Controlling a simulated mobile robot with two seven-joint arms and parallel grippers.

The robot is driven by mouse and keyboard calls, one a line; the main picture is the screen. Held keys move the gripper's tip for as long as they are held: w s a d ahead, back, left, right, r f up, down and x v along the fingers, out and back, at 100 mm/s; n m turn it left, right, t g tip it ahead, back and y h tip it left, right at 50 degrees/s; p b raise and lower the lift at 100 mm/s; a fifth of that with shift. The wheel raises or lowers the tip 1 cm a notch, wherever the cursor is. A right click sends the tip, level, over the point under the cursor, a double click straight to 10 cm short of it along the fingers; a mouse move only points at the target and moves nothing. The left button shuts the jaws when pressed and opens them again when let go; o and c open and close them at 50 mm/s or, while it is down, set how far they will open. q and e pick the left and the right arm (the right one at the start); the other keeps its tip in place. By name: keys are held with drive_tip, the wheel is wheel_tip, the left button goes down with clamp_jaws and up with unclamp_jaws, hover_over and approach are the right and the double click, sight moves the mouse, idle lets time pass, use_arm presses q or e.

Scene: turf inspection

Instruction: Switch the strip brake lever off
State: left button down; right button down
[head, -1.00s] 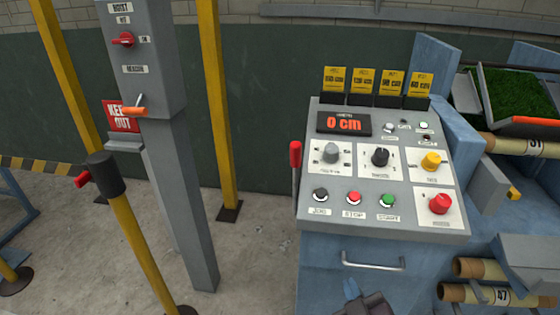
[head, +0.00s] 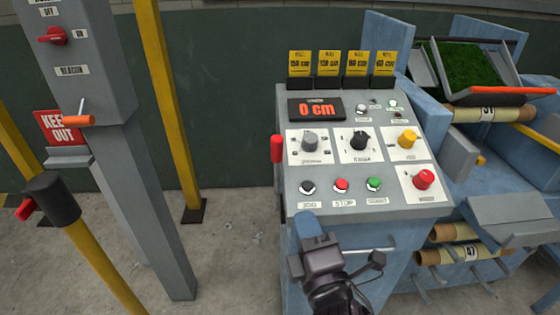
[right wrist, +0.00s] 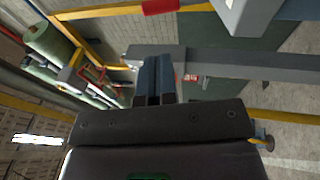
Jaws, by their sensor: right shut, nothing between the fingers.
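A lever with a red grip (head: 277,149) stands at the left side of the grey control console (head: 385,205). No label on it can be read, and its stem does not show now. My right gripper (head: 308,222) is in front of the console's lower left corner, below and right of the red grip and apart from it in the picture. Its blue fingers are shut and empty; they also show in the right wrist view (right wrist: 154,65). My left gripper is not in view.
The console top carries knobs, buttons and a display (head: 315,110) reading 0 cm. A drawer-type handle crosses its front behind my gripper. A grey column (head: 150,190) with an orange-tipped lever (head: 78,119) and yellow posts (head: 168,100) stand left. Floor between column and console is clear.

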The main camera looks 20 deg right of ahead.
drive_tip(key=shift+w, duration=0.1)
drive_tip(key=p, duration=0.1)
approach(279, 154)
drive_tip(key=x, duration=0.7)
drive_tip(key=shift+w+r, duration=0.1)
drive_tip(key=shift+w, duration=0.2)
idle(0.3)
